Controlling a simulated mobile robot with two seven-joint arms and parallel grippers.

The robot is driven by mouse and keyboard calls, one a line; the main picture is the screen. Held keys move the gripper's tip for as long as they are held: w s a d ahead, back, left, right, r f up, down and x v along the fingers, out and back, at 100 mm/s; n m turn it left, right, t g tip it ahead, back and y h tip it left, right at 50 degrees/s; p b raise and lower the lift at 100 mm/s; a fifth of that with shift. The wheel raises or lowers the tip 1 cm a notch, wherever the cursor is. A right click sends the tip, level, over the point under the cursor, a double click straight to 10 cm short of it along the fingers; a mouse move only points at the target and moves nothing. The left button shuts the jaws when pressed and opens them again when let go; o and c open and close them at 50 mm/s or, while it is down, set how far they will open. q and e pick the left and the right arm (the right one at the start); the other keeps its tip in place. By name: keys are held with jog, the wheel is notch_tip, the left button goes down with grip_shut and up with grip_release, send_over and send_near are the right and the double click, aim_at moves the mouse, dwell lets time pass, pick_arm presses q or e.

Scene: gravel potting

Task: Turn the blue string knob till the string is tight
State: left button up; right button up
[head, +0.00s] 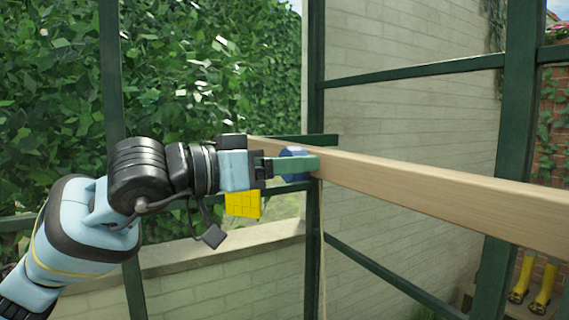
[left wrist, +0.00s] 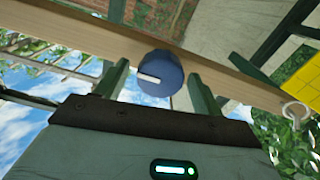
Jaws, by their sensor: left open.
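The blue knob (head: 291,151) sits on the side of a wooden beam (head: 430,190), partly hidden by a finger in the head view. In the left wrist view the knob (left wrist: 162,72) is round, with a white mark pointing left. My left gripper (head: 300,165) is open, with one green finger on each side of the knob. In the left wrist view there are gaps between the knob and the fingers of the gripper (left wrist: 158,74). A thin pale string (head: 322,240) hangs down below the beam. My right gripper is not in view.
A yellow card-like piece (head: 243,205) hangs below the beam by my left gripper. Dark green frame posts (head: 315,100) and bars stand around the beam. A brick wall (head: 410,125) and ivy (head: 200,70) are behind. Yellow boots (head: 540,285) stand at lower right.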

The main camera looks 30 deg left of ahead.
pick_arm(q)
jog(key=shift+a, duration=0.1)
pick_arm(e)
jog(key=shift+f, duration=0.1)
pick_arm(q)
jog(key=b+v, duration=0.2)
jog(key=v, duration=0.5)
jog(key=shift+s+a, duration=0.15)
jog(key=shift+s, duration=0.2)
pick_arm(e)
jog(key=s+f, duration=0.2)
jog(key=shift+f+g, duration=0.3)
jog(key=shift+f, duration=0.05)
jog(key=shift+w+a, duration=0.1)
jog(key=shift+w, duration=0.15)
